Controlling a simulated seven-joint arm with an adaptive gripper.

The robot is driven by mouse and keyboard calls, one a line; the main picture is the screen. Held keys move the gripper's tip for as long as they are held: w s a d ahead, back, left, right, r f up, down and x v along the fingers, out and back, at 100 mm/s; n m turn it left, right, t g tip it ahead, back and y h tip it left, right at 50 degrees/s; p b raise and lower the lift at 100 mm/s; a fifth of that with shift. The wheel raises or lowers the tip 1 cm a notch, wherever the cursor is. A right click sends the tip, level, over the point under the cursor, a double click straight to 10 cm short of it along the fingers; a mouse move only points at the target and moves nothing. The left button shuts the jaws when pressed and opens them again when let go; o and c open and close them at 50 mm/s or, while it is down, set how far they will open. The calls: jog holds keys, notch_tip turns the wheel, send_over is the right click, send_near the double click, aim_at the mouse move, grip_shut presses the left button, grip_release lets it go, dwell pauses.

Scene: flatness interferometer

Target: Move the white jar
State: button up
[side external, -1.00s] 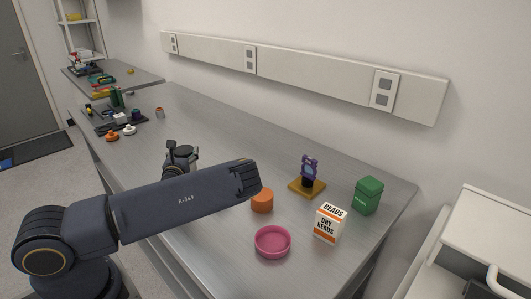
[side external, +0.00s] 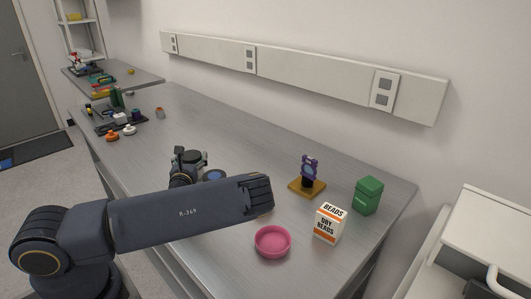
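I cannot pick out a white jar with certainty. A small low white object (side external: 129,130) stands on the bench at the far left, beside an orange one. Another small white item (side external: 120,118) sits by the dark tray behind it. My wrist and gripper end (side external: 184,165) shows as a dark shape over the middle of the bench, partly hidden behind my forearm. Its fingers are too small and covered to tell whether they are open or shut. It is well apart from the white objects at the far left.
A pink dish (side external: 272,243), a white-and-orange beads box (side external: 329,223), a green canister (side external: 368,195) and a purple device on a yellow base (side external: 307,187) stand at the right end. An orange object (side external: 112,137) is at the far left. The bench between is mostly clear.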

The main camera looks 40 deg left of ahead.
aim_at(188, 161)
jog(key=shift+o, duration=1.4)
jog(key=shift+s+d, duration=0.25)
jog(key=shift+d, duration=0.05)
jog(key=shift+s+d+r, duration=0.2)
jog(key=shift+s+d, duration=0.25)
jog(key=shift+s+d+r, duration=0.2)
jog(key=shift+s+d, duration=0.2)
notch_tip(188, 161, up, 6)
jog(key=shift+r, duration=0.15)
